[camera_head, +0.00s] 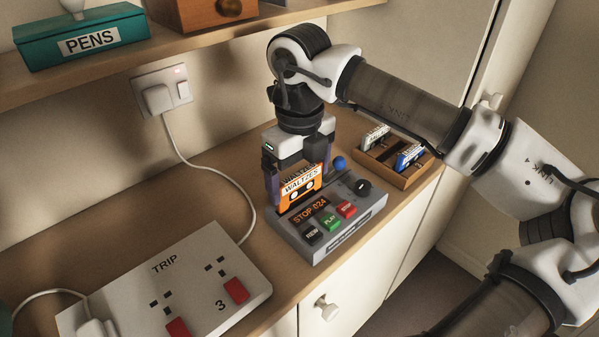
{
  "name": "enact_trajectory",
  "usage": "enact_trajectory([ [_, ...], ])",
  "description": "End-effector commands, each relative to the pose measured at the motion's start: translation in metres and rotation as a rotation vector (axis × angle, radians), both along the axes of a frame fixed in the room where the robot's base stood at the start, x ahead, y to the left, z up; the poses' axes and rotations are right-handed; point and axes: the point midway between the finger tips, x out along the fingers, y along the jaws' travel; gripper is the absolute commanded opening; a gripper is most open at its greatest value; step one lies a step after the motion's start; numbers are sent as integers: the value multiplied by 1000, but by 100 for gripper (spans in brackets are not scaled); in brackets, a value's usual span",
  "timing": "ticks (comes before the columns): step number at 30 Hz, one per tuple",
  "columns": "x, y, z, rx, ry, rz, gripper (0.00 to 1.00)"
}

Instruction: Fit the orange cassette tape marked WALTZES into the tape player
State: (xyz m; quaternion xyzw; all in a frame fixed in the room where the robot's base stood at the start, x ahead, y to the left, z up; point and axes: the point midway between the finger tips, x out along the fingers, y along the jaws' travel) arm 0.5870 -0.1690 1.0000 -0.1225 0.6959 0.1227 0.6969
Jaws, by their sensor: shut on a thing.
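The orange cassette tape (301,189) with a WALTZES label stands upright between the fingers of my gripper (298,183). My gripper points down and is shut on the tape. The grey tape player (345,233) sits on the wooden counter right below it. The tape's lower edge is at the back left part of the player's top. I cannot tell how deep it sits in the slot.
A wooden tray (408,182) with a white and a blue cassette stands right of the player. A blue ball (339,163) is behind the player. A white TRIP panel (190,285) with red switches lies at front left. A shelf with a teal PENS box (80,38) hangs above.

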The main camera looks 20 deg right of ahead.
Motion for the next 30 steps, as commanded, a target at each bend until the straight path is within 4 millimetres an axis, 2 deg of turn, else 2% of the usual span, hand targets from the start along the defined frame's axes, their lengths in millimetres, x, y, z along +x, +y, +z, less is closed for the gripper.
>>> enact_trajectory([
  [30, 0, 0, -21, 0, 0, 0, 72],
])
